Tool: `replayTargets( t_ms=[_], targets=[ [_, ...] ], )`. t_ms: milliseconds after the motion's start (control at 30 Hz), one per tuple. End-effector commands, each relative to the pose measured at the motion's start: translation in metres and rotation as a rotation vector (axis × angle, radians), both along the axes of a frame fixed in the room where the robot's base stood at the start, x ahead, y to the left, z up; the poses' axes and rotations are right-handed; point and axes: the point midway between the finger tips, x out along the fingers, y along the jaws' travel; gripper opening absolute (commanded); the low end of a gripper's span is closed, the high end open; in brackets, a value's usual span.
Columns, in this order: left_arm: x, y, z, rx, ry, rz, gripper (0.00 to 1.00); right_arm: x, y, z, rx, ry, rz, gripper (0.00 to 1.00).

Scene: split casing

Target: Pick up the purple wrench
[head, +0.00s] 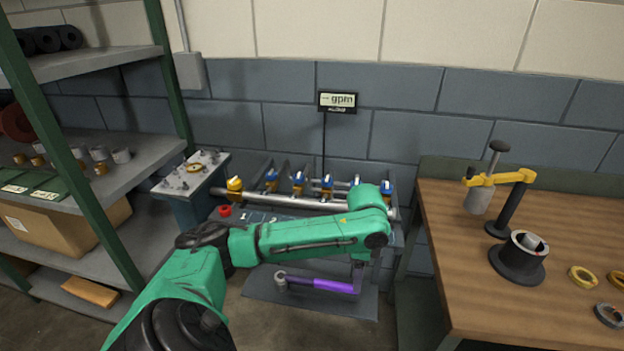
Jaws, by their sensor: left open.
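The purple wrench (325,285) lies on the grey lower shelf (290,300) of the pipe bench, with its grey ring head at the left and its purple handle pointing right. My left arm crosses the picture from the left and bends down at the right. My left gripper (357,280) is open and points down at the right end of the purple handle. It is small and partly hidden under the arm, so I cannot tell whether its fingers touch the handle. My right gripper is not in view.
The pipe (285,201) with blue and yellow valves stands above the wrench, behind my arm. A wooden workbench (450,240) with a black stand and rings is at the right. A green-framed shelf rack (95,215) is at the left.

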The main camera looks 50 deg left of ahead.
Motion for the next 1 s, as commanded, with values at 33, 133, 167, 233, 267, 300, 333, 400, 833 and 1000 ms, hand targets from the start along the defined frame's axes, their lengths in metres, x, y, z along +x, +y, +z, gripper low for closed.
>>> replayTargets(
  t_ms=[33, 133, 167, 233, 267, 300, 333, 400, 833, 1000],
  targets=[
    [0.003, 0.021, 0.014, 0.018, 0.009, 0.021, 0.60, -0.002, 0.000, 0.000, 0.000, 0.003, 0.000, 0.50],
    [0.003, 0.051, 0.035, 0.021, 0.036, 0.056, 0.60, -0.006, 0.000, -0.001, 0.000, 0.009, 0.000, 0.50],
    [0.002, 0.056, 0.039, 0.020, 0.040, 0.064, 0.60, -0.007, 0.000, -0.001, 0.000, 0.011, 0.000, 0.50],
    [0.000, 0.062, 0.040, 0.016, 0.051, 0.073, 0.60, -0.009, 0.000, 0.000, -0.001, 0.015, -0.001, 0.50],
    [0.000, 0.063, 0.036, 0.015, 0.054, 0.074, 0.60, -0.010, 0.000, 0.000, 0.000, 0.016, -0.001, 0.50],
    [-0.001, 0.063, 0.029, 0.014, 0.055, 0.074, 0.60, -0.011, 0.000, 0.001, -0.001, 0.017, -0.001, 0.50],
    [-0.001, 0.062, 0.022, 0.013, 0.057, 0.073, 0.60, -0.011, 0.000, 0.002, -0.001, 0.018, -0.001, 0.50],
    [-0.001, 0.062, 0.004, 0.013, 0.057, 0.073, 0.60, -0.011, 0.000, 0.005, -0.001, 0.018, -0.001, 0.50],
    [0.001, 0.061, -0.076, 0.012, 0.053, 0.073, 0.60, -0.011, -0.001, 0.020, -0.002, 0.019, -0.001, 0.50],
    [0.001, 0.061, -0.101, 0.013, 0.050, 0.072, 0.60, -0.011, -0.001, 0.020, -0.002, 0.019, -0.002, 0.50]
  ],
)
